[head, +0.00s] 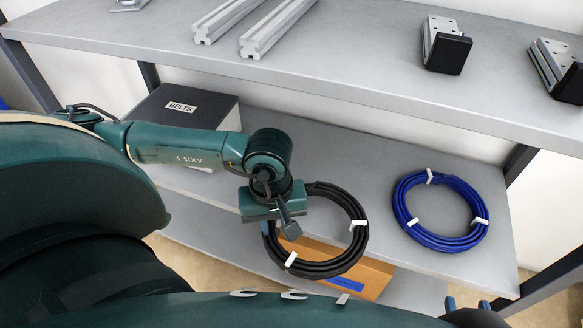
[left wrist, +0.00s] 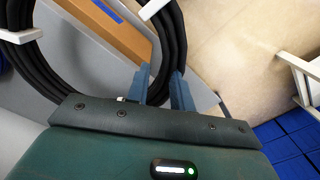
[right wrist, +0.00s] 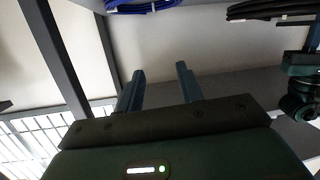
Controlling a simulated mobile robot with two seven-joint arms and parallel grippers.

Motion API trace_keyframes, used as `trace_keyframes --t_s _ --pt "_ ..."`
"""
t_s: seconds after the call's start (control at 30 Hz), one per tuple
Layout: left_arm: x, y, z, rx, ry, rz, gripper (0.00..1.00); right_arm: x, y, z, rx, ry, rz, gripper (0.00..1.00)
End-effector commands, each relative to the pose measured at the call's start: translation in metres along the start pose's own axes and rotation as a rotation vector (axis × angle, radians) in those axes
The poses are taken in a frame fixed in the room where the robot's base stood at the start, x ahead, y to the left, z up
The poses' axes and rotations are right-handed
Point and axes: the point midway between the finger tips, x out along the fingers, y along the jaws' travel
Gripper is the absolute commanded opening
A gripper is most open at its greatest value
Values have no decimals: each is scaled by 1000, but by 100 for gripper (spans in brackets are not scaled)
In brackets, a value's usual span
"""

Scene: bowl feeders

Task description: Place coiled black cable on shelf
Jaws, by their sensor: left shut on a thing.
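The coiled black cable (head: 358,245), tied with white clips, hangs from my left gripper (head: 269,229) in front of the middle shelf (head: 345,160). In the left wrist view, the fingers (left wrist: 160,88) straddle one side of the coil (left wrist: 176,40). In the head view the coil overlaps the shelf's front edge; I cannot tell its exact height. My right gripper (right wrist: 158,85) is open and empty, its fingers apart; only its tips show at the bottom right of the head view (head: 467,304).
A coiled blue cable (head: 440,243) lies on the middle shelf at the right. A dark BELTS box (head: 170,112) stands at its left. An orange box (head: 376,276) sits on the shelf below. The upper shelf (head: 350,60) overhangs behind. Free shelf room shows between BELTS box and blue cable.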

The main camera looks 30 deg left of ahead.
Motion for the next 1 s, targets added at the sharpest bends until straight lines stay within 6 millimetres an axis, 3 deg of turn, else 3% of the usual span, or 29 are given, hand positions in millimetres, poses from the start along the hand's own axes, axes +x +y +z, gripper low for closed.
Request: trace_keyframes --t_s 0.17,0.7,0.83,1.0 --pt "-1 17 -29 -6 5 6 0 1 -1 0 -8 10 -1 36" --pt "0 89 -151 -4 1 6 0 5 -3 0 -41 117 3 36" --pt "0 101 -171 -1 1 7 0 6 -4 -1 -53 145 4 36" --pt "19 98 -169 0 0 4 0 6 -5 -3 -67 186 1 36"
